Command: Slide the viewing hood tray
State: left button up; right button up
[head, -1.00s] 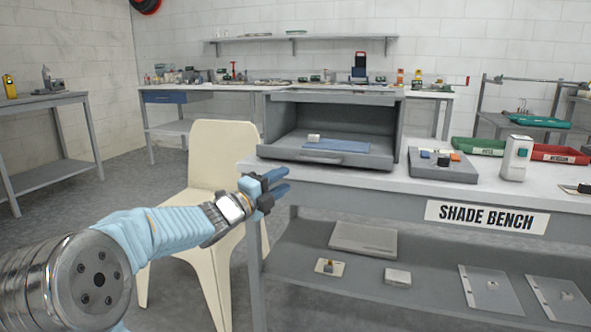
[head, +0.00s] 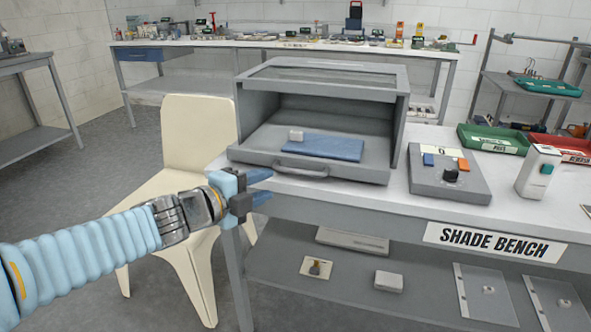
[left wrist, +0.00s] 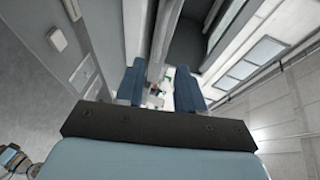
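The grey viewing hood (head: 322,76) stands on the bench, its front open. Its tray (head: 268,158) sits at the bottom, with a bar handle (head: 301,169) on its front edge.
A control box (head: 450,188) with a dark knob and a white device (head: 538,172) stand right of the hood. Green (head: 492,141) and red (head: 560,150) trays lie behind them. A cream chair (head: 199,140) stands left of the bench, behind my left arm.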

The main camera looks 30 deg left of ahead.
aim_at(297, 173)
pick_arm(q)
jog(key=b+x, duration=0.2)
jog(key=x, duration=0.8)
jog(key=shift+w+d+f+b, duration=0.1)
jog(key=shift+w+b, duration=0.25)
jog(key=shift+c, duration=0.5)
grip_shut()
